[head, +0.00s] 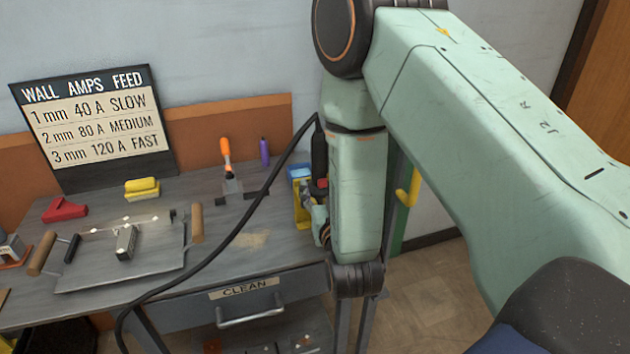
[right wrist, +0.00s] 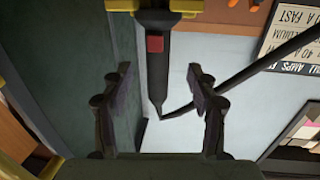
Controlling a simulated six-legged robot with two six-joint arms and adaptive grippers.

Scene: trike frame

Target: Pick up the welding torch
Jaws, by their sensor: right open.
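The welding torch (head: 319,155) is black with a red trigger. It stands upright at the table's right end, partly behind my right arm, with a cable leaving its top. In the right wrist view the torch (right wrist: 156,70) shows its dark handle, red trigger and tapered cable end. A yellow holder (head: 301,208) is around its lower part. My right gripper (right wrist: 160,72) is open, its two fingers apart on either side of the torch in that picture, with gaps at both sides. In the head view my arm mostly hides this gripper. My left gripper is not in view.
The black cable (head: 225,248) sags across the table front. A metal plate (head: 85,275) with wooden handles, a yellow block (head: 142,189), a red piece (head: 64,210) and an orange-handled tool (head: 227,160) occupy the table (head: 235,265). A drawer marked CLEAN (head: 190,315) is below.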

